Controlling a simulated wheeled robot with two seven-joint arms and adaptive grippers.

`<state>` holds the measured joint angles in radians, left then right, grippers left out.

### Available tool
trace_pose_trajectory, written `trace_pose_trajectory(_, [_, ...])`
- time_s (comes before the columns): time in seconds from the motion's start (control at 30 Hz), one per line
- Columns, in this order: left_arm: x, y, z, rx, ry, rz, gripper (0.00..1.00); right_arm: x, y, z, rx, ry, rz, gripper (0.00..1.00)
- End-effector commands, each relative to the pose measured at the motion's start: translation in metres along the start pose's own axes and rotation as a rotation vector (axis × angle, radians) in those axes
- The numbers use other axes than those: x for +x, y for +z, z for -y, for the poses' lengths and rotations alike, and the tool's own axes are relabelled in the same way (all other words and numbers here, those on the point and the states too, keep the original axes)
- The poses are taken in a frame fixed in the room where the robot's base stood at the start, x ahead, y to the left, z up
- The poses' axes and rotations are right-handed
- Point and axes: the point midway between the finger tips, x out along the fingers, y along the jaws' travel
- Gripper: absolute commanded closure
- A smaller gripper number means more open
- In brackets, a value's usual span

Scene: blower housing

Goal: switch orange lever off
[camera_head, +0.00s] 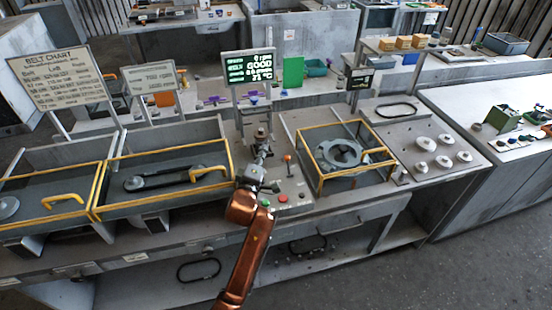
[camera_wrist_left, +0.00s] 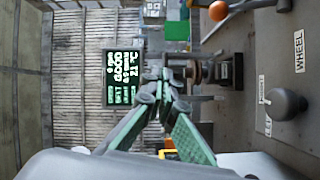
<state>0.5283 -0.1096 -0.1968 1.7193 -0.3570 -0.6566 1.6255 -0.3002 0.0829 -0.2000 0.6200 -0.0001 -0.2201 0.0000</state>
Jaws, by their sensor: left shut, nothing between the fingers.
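The orange lever, a small orange ball on a thin stem, stands upright on the grey console (camera_head: 287,159). Its orange ball also shows at the top edge of the left wrist view (camera_wrist_left: 218,10). My left gripper (camera_head: 262,150) is over the console, left of the lever and apart from it. In the left wrist view its green-padded fingers (camera_wrist_left: 164,88) meet at the tips with nothing between them. A dark metal fitting (camera_wrist_left: 196,72) lies just beyond the fingertips; I cannot tell whether they touch it. My right gripper is in neither view.
A red button (camera_head: 282,197) and a green button (camera_head: 265,202) sit near the console's front. A yellow-framed blower housing (camera_head: 342,153) stands to the right, and yellow-framed belt bays (camera_head: 165,180) to the left. A lit display (camera_head: 249,67) rises behind. A grey knob (camera_wrist_left: 286,103) is beside the fingers.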

Motion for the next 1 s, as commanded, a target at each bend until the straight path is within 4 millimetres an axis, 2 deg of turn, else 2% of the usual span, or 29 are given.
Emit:
trace_pose_trajectory(0.1, [-0.021,0.021,0.031,-0.168,-0.07,0.013,1.0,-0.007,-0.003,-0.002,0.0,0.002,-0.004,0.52])
trace_pose_trajectory(0.2, [-0.032,0.03,0.048,-0.266,-0.109,0.013,1.0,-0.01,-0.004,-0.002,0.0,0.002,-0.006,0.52])
trace_pose_trajectory(0.4, [-0.041,0.036,0.059,-0.338,-0.136,0.009,1.0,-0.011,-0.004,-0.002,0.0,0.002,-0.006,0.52])
trace_pose_trajectory(0.77, [-0.036,0.036,0.059,-0.335,-0.134,0.009,1.0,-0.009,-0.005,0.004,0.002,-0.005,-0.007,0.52])
trace_pose_trajectory(0.87, [-0.026,0.036,0.061,-0.332,-0.134,0.01,1.0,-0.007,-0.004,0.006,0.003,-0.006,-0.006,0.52])
trace_pose_trajectory(1.0, [-0.001,0.037,0.065,-0.33,-0.134,0.01,1.0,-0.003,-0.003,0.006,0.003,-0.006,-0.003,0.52])
